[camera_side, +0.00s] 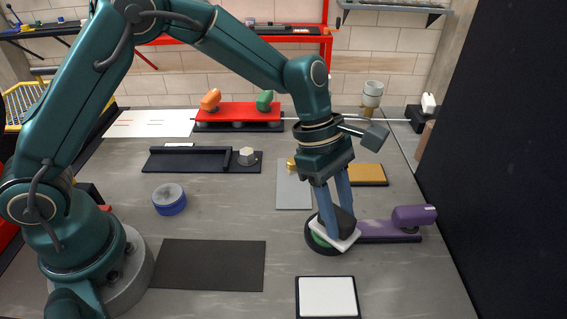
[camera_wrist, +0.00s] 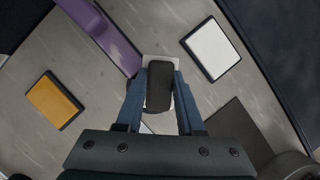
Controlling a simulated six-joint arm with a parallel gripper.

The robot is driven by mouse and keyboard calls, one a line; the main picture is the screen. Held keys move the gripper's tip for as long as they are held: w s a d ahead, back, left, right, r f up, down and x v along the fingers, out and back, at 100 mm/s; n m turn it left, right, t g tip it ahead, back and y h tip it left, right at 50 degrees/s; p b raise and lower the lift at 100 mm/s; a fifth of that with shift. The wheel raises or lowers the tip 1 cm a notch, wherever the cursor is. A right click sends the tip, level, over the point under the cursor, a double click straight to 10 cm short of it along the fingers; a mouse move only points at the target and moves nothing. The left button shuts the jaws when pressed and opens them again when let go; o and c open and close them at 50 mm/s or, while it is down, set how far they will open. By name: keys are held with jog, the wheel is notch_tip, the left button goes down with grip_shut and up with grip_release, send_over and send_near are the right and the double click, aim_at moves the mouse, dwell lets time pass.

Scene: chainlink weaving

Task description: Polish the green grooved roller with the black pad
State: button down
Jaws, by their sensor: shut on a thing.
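My gripper (camera_side: 338,220) reaches down at the right of the work table, its two blue fingers shut on a dark block with a white plate under it. From above, this black pad (camera_wrist: 159,87) sits between the fingers, with white showing around it. In the side view, the white plate (camera_side: 345,243) is tilted and lies over a round black base (camera_side: 330,251). A sliver of green (camera_side: 319,239) shows at the plate's left edge; the rest is hidden, so I cannot tell whether it is grooved or whether the plate touches it.
A purple arm (camera_side: 412,217) adjoins the round base on the right. A white pad in a black frame (camera_side: 327,297) lies in front, a dark mat (camera_side: 208,265) to the left. A yellow pad (camera_side: 368,174) and grey plate (camera_side: 293,186) lie behind. A blue-rimmed puck (camera_side: 169,199) stands left.

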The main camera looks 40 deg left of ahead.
jog(key=shift+s+d, duration=0.35)
jog(key=shift+d, duration=0.35)
jog(key=a, duration=0.2)
jog(key=w+a, duration=0.1)
jog(key=a, duration=0.1)
jog(key=w+a, duration=0.1)
jog(key=a, duration=0.1)
jog(key=shift+w, duration=0.25)
notch_tip(320, 180, up, 8)
dwell(0.4)
